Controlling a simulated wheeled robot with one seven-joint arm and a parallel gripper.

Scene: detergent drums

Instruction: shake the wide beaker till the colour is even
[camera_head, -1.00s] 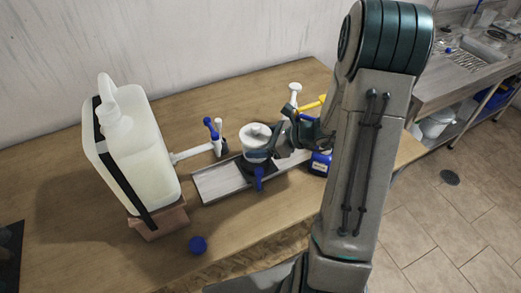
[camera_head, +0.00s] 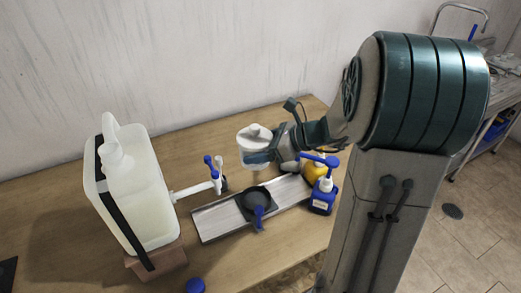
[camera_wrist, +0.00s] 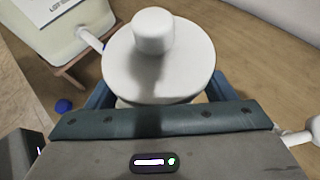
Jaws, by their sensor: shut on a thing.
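The wide beaker (camera_head: 256,153) is a clear vessel with a white knobbed lid and bluish contents low in it. It hangs in the air, upright or nearly so, above the grey tray. My gripper (camera_head: 278,152) is shut on it from the right. In the wrist view the white lid (camera_wrist: 160,60) fills the middle, with blue finger parts on both sides. The lid hides the contents there, and in the head view they are too small to judge for evenness of colour.
A large whitish drum (camera_head: 135,190) with a tap (camera_head: 212,175) stands on a brown block at the left. The grey tray (camera_head: 217,219) holds a black round piece with a blue handle (camera_head: 258,210). A blue pump bottle (camera_head: 323,195) and a yellow item (camera_head: 313,172) stand right. A blue cap (camera_head: 195,285) lies in front.

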